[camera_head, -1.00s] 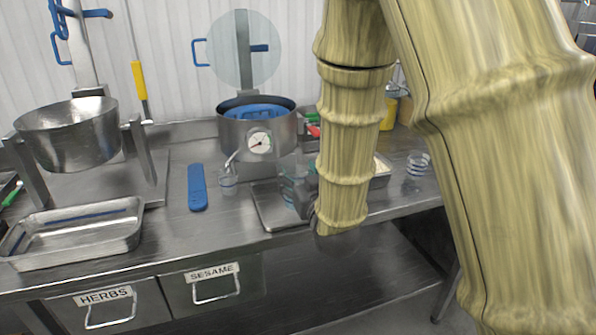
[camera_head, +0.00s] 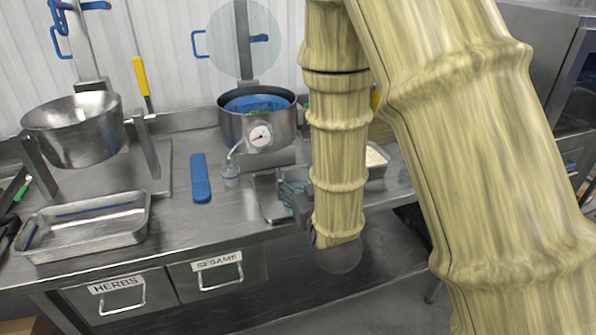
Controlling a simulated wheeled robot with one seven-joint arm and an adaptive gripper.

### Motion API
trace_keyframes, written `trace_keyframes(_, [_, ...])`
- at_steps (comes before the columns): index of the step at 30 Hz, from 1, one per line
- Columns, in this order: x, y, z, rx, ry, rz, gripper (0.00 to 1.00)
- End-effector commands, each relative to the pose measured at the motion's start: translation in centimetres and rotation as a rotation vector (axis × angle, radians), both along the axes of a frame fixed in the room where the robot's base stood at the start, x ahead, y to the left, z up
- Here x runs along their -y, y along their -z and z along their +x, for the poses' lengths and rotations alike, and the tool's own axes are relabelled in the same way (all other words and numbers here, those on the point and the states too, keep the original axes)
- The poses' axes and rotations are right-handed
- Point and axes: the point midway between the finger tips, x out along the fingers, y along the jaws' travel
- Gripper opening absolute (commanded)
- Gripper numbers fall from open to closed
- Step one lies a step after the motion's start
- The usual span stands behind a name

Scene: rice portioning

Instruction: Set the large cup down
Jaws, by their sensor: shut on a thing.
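My gripper (camera_head: 296,204) shows as dark grey fingers at the lower left of my arm. The cup is over or on a flat metal tray (camera_head: 268,206) near the counter's front edge. I cannot tell whether its base touches the tray.
A blue utensil (camera_head: 200,180) lies left of the small cup. A pot with a dial (camera_head: 258,128) stands behind. A shallow metal pan (camera_head: 85,232) and a large metal bowl (camera_head: 72,130) are at left. A rice-like filled container (camera_head: 376,158) is partly behind my arm.

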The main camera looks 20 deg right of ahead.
Motion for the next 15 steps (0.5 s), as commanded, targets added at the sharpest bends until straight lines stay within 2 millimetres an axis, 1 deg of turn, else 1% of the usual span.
trace_keyframes(1, [-0.03,-0.34,-0.02,-0.002,0.0,0.0,0.17])
trace_keyframes(15, [-0.2,-0.38,-0.5,-0.002,0.0,0.0,0.17])
